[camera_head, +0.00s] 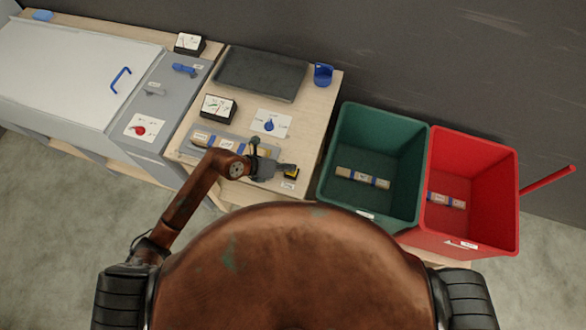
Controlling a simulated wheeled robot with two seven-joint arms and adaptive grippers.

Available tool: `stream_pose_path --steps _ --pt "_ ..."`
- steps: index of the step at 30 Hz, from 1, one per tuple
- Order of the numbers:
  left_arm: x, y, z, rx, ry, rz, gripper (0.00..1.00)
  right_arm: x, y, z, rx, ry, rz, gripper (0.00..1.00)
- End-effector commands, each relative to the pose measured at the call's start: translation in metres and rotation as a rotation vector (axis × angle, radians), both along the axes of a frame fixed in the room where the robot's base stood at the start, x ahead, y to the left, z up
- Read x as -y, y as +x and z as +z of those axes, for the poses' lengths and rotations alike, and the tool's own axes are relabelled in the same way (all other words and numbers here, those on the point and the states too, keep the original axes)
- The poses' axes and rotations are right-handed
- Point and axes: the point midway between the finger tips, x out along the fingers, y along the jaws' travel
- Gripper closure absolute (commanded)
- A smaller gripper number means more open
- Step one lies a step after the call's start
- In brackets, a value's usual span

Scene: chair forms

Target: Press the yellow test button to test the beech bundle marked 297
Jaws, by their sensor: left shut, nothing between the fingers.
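The yellow test button (291,174) sits on a dark base near the front right edge of the wooden bench. My left gripper (287,168) is shut and empty, with its tips right at the button. I cannot tell whether they touch it. A wooden bundle with blue bands (202,137) lies on a grey plate at the bench's front, left of the button. My left arm and gripper hide part of it, and its number is too small to read. My right gripper is out of view.
A green bin (327,185) and a red bin (512,200) stand right of the bench, each with a banded bundle inside. A grey-lidded chest (60,75) stands left.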

Motion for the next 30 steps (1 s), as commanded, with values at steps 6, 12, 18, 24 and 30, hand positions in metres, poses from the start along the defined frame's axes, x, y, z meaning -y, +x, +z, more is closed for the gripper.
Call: stream_pose_path --steps 6,12,18,24,30 --pt "0.0 -0.001 -0.004 -0.003 0.002 0.0 1.0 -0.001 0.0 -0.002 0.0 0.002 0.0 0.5" --pt "0.0 -0.001 -0.007 -0.003 0.002 -0.001 1.0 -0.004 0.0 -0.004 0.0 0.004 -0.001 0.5" --pt "0.0 -0.001 -0.007 -0.003 0.002 -0.001 1.0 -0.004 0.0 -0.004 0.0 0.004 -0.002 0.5" --pt "0.0 -0.001 -0.006 -0.003 0.002 0.0 1.0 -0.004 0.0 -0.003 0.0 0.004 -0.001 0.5" --pt "0.0 -0.001 0.004 -0.002 0.002 -0.001 1.0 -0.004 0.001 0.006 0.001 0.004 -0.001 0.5"
